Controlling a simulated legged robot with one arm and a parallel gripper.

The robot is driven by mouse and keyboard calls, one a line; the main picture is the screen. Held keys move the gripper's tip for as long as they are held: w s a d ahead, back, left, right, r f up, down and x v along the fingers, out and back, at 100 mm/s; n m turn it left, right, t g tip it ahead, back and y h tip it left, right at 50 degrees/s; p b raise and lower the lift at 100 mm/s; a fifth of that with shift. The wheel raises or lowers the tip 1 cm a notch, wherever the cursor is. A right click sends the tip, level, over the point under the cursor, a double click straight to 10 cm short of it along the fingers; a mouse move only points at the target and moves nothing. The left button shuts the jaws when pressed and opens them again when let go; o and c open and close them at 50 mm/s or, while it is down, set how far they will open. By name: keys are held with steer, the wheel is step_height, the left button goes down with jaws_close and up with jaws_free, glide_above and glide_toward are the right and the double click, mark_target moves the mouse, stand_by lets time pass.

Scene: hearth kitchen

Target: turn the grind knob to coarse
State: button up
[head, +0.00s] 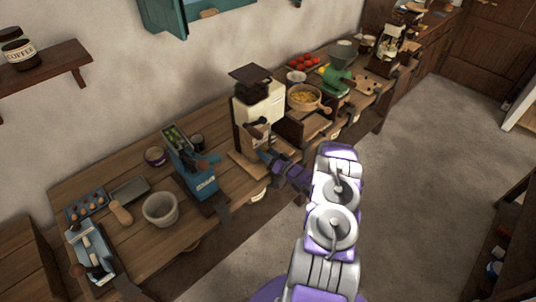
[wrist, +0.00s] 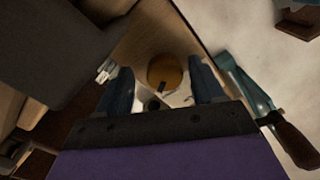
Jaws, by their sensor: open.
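In the head view a cream grinder (head: 264,108) with a dark hopper on top stands at the middle of the counter. My gripper (head: 259,148) is low at its front, with purple wrist parts behind it. In the wrist view my gripper (wrist: 161,68) is open, a dark finger on each side. A round orange-brown piece (wrist: 165,72) shows between the fingers, apart from both; a small dark part overlaps its lower edge. I cannot tell for sure that it is the grind knob, and no coarse mark can be read.
On the wooden counter (head: 215,225), a blue device (head: 190,172) stands left of the grinder. A stone mortar (head: 160,208) is nearer the front left. The floor (head: 410,190) at right is open.

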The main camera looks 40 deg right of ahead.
steer(key=shift+a, duration=0.15)
steer(key=shift+s, duration=0.2)
steer(key=s+d+p, duration=0.1)
steer(key=s, duration=1.6)
steer(key=shift+d, duration=0.3)
steer(key=shift+f, duration=0.1)
